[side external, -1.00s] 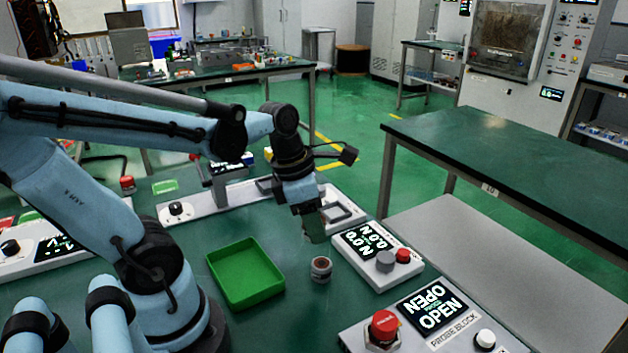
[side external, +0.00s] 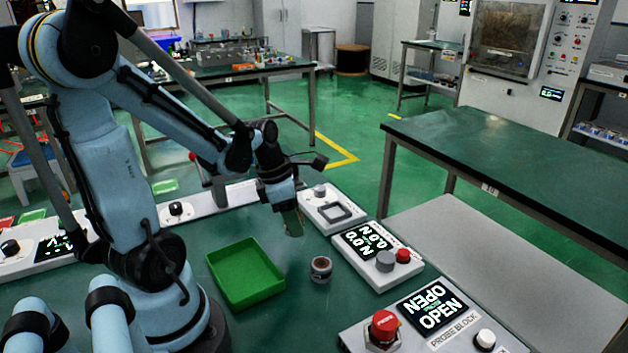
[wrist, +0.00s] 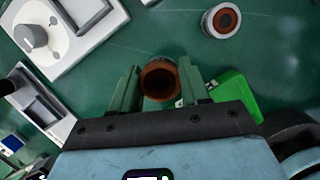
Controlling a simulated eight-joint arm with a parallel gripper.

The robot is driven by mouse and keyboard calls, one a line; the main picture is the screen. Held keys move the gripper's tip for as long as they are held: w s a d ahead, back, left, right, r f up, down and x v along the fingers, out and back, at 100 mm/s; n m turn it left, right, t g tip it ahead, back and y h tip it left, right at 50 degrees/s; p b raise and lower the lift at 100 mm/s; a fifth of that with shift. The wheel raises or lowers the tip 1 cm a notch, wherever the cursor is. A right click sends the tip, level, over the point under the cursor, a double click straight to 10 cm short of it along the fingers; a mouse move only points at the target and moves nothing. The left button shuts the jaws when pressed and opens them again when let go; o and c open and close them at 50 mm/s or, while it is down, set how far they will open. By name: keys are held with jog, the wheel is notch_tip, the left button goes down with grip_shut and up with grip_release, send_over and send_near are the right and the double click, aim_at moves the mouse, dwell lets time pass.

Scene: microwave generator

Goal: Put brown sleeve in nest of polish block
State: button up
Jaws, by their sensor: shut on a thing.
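My gripper (side external: 292,225) has green fingers and hangs above the green table, left of a white block with a square-framed recess (side external: 335,213). In the wrist view my gripper (wrist: 159,88) is shut on the brown sleeve (wrist: 158,80), a hollow round piece with its open end toward the camera. The sleeve is hard to make out in the side view. No label for a polish block is readable, so I cannot tell which block it is. The front right block (side external: 440,320) reads "PROBE BLOCK".
A round grey piece with a reddish-brown centre (side external: 320,269) stands on the table, also in the wrist view (wrist: 222,20). An empty green tray (side external: 246,273) lies left of it. A display block with grey and red buttons (side external: 376,254) stands to its right.

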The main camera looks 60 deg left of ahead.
aim_at(295, 242)
jog(key=shift+a+f, duration=0.4)
jog(key=shift+a, duration=0.25)
jog(key=shift+a+f, duration=0.35)
jog(key=shift+a, duration=0.25)
jog(key=shift+f, duration=1.8)
jog(key=shift+f, duration=0.2)
jog(key=o, duration=1.1)
jog(key=shift+r, duration=0.1)
